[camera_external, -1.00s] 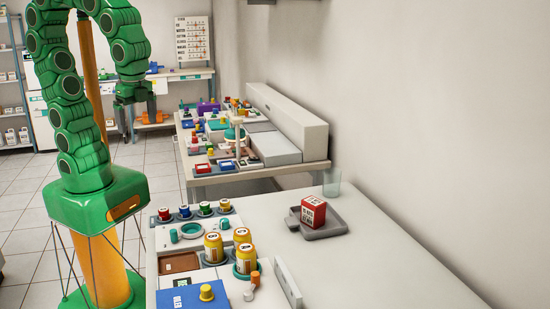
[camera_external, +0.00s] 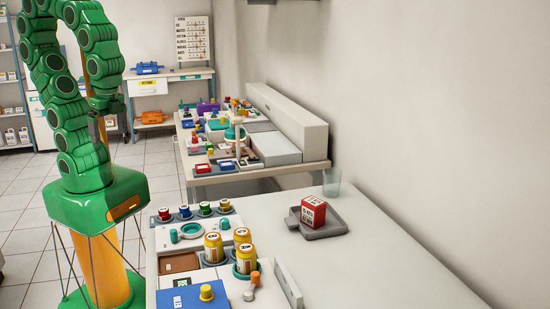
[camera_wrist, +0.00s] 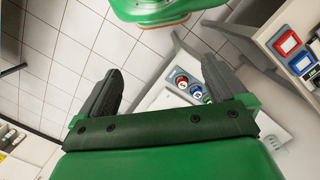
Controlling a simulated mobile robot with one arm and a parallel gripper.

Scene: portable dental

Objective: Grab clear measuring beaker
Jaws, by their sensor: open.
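The clear measuring beaker (camera_external: 332,182) stands upright at the far edge of the near table, close to the wall, just behind the grey tray. It is see-through and looks empty. My gripper (camera_external: 100,125) hangs beside my green arm at the left, well away from the beaker and off the table. In the wrist view my gripper (camera_wrist: 160,92) shows two dark fingers spread wide with nothing between them.
A red box (camera_external: 313,211) sits on the grey tray (camera_external: 330,228) in front of the beaker. Yellow jars (camera_external: 213,248) and a blue case (camera_external: 190,297) crowd the table's left side. A cluttered second table (camera_external: 200,178) stands behind. The near table's right part is clear.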

